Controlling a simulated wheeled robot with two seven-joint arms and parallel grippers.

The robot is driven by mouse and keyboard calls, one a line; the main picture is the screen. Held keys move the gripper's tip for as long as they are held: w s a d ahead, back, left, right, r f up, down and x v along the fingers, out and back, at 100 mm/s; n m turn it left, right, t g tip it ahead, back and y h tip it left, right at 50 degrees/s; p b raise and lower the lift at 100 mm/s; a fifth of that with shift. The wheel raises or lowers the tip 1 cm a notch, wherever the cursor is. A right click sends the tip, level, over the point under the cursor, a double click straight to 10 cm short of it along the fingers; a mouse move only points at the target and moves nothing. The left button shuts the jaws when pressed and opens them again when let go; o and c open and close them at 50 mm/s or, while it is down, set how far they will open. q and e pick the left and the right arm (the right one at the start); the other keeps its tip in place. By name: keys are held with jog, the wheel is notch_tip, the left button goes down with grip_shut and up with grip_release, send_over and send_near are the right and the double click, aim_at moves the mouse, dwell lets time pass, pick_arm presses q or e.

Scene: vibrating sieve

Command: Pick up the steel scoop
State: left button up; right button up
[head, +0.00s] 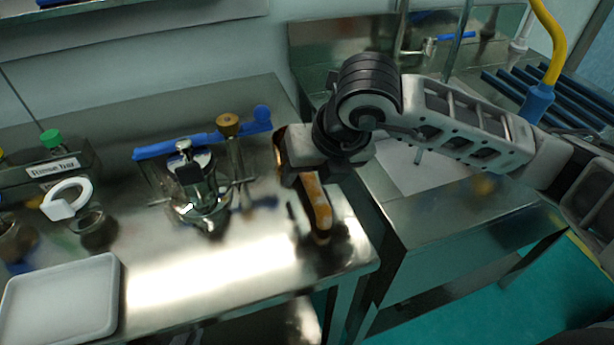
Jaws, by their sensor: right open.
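My right gripper (306,222) hangs over the right end of the steel bench, pointing down, its jaws open. One finger shows as a long orange-brown piece with a dark tip; the other is mostly hidden. I cannot make out the steel scoop clearly; it may be hidden behind or under the gripper and its wrist, or blend into the shiny bench top. Nothing is visibly held between the fingers. My left gripper is not in view.
The steel bench (185,275) carries a metal clamp-like apparatus (200,190), a blue bar (160,150), a brass-knobbed post (228,126), a white ring (68,198) and a white tray (62,300). A second steel counter (450,220) stands right, across a gap.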

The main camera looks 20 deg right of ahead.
jog(key=shift+f, duration=0.15)
dwell(0.4)
grip_shut()
